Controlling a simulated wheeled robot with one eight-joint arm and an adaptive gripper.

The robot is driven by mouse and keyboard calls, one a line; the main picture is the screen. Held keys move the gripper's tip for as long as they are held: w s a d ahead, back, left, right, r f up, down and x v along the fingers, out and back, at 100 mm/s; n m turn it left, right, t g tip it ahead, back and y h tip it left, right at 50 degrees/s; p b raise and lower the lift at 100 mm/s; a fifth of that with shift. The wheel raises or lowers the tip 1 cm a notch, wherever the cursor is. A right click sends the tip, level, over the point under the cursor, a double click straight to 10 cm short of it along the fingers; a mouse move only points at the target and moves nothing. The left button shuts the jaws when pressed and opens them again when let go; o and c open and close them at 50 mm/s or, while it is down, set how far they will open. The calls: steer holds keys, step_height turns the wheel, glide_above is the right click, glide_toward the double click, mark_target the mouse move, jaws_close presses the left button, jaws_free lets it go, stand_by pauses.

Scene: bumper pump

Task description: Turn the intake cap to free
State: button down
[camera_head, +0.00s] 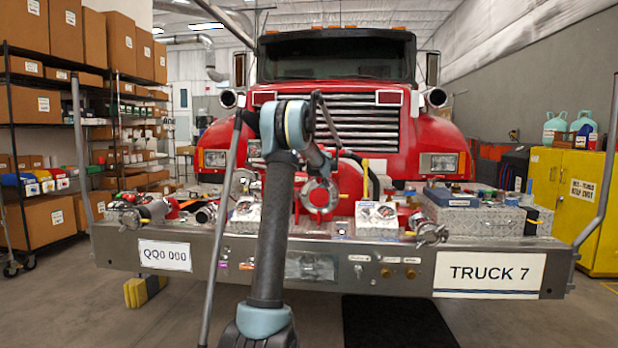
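A round silver ring with a red face (320,195) sits at the middle of the bumper, in front of red pump parts. It may be the intake cap, but I cannot tell for sure. My arm rises from the bottom of the view and bends over toward this ring. The end of my arm, with my gripper, is small and partly merged with the fittings around the ring. I cannot tell whether my gripper touches the ring or whether its fingers are open. Another silver fitting (428,230) stands on the bumper to the right.
The steel bumper (500,250) spans the view, with upright poles at its ends. Silver and red fittings (150,210) lie at its left. A diamond-plate box (480,220) is at right. A red truck (410,135) stands behind. Floor in front is mostly clear.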

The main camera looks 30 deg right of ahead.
steer(key=shift+w+a+f, duration=0.1)
steer(key=shift+a+f, duration=0.05)
steer(key=shift+a, duration=0.1)
steer(key=c, duration=1.5)
jaws_free()
steer(key=shift+s, duration=0.3)
steer(key=v, duration=1.1)
steer(key=shift+s+a, duration=0.1)
steer(key=shift+a, duration=0.05)
steer(key=shift+c, duration=0.2)
